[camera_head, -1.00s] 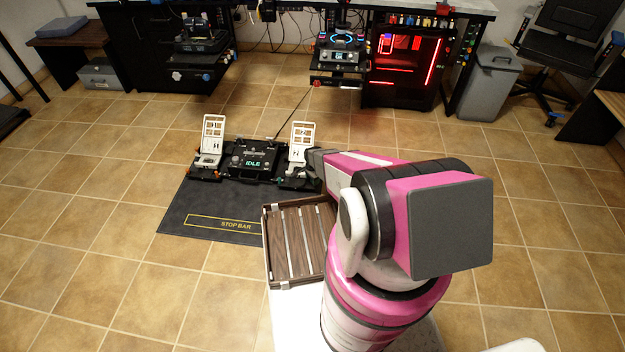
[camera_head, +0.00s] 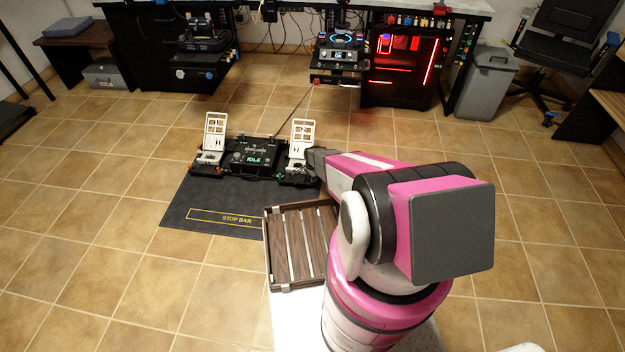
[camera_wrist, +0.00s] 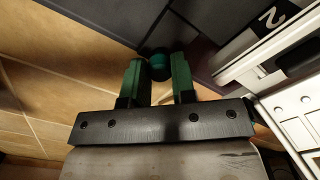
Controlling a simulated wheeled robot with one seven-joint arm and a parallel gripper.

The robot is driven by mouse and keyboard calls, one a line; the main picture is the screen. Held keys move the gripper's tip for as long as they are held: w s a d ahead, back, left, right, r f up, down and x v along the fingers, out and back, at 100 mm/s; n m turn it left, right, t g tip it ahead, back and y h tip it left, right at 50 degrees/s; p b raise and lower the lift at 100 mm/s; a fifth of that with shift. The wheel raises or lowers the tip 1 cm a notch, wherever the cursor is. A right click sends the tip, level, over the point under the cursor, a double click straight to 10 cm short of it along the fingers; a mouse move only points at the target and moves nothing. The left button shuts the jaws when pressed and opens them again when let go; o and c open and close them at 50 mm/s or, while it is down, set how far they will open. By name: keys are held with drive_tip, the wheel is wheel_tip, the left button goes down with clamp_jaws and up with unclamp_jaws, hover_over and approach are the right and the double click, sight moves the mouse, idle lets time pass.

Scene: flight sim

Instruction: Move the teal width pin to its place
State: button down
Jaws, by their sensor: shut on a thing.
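The teal width pin (camera_wrist: 160,66) shows in the wrist view as a small round teal head between the tips of my gripper (camera_wrist: 156,75). My gripper is shut on it, with one green finger on each side. The pin is at the edge of the dark pedal base, beside the white right pedal (camera_wrist: 290,95), which also shows in the head view (camera_head: 301,138). In the head view my arm hides the pin and the fingers. I cannot tell whether the pin is seated in a hole.
The pedal unit's middle box (camera_head: 255,157) reads IDLE, and the left pedal (camera_head: 213,137) stands beyond it. The dark mat (camera_head: 180,212) is marked STOP BAR. A slatted wooden tray (camera_head: 269,250) lies near my base. The tiled floor at left is clear.

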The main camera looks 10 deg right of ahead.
drive_tip(key=c, duration=0.9)
unclamp_jaws()
drive_tip(key=shift+f, duration=0.25)
drive_tip(key=shift+c, duration=0.2)
wheel_tip(320, 180, up, 11)
